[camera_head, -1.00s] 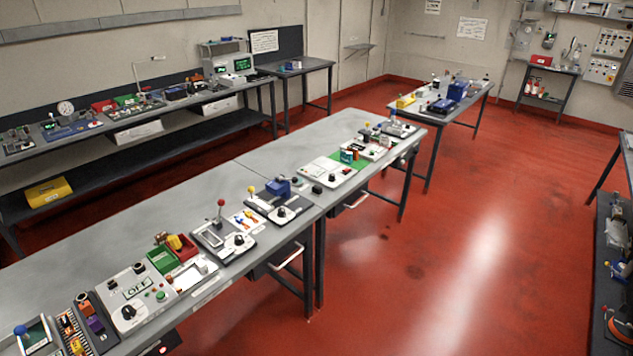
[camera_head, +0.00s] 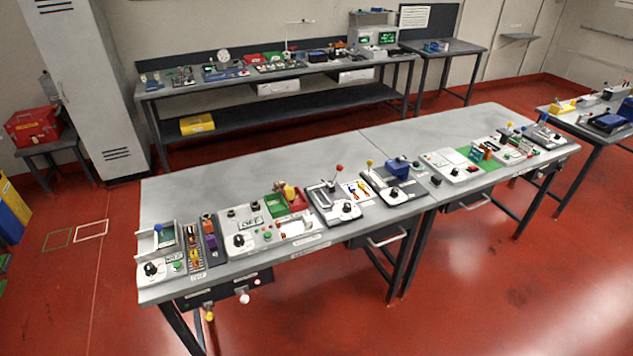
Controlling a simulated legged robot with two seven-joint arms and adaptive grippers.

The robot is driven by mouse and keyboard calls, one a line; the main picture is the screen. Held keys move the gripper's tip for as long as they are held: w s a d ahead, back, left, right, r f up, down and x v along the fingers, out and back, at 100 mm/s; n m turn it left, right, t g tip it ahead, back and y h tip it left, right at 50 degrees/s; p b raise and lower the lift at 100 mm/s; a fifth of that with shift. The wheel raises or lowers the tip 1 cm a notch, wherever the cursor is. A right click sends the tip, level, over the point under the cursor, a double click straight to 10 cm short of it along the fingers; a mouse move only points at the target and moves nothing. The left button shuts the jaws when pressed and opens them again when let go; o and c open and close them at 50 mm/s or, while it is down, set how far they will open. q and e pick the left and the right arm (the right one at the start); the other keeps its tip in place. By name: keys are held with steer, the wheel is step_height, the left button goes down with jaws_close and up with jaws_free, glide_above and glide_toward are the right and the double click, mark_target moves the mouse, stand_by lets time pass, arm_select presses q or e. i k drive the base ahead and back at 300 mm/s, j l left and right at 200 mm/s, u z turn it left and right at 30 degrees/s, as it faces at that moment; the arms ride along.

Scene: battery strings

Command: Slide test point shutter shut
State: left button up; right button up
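I cannot tell for sure which part is the test point shutter; the devices are small from here. Candidates stand along the near edge of the long grey bench (camera_head: 290,165). A unit with a blue knob (camera_head: 158,229) and a dark green window is at the bench's left end. A unit with a red-knobbed lever (camera_head: 339,169) and a black dial is near the middle. A unit with a yellow knob (camera_head: 370,163) and a blue block is just right of it. Whether any shutter is open or shut is too small to see. Neither of my grippers is in view.
A white panel (camera_head: 245,238) reading OFF sits between the left units. Coloured knobs (camera_head: 209,316) stick out below the bench's left front. Behind are a back bench (camera_head: 290,75), a tall cabinet (camera_head: 90,90) and a red box (camera_head: 32,126). The red floor in front is clear.

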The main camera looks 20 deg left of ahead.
mark_target(244, 299)
steer(key=k+u, duration=0.15)
steer(key=u, duration=1.5)
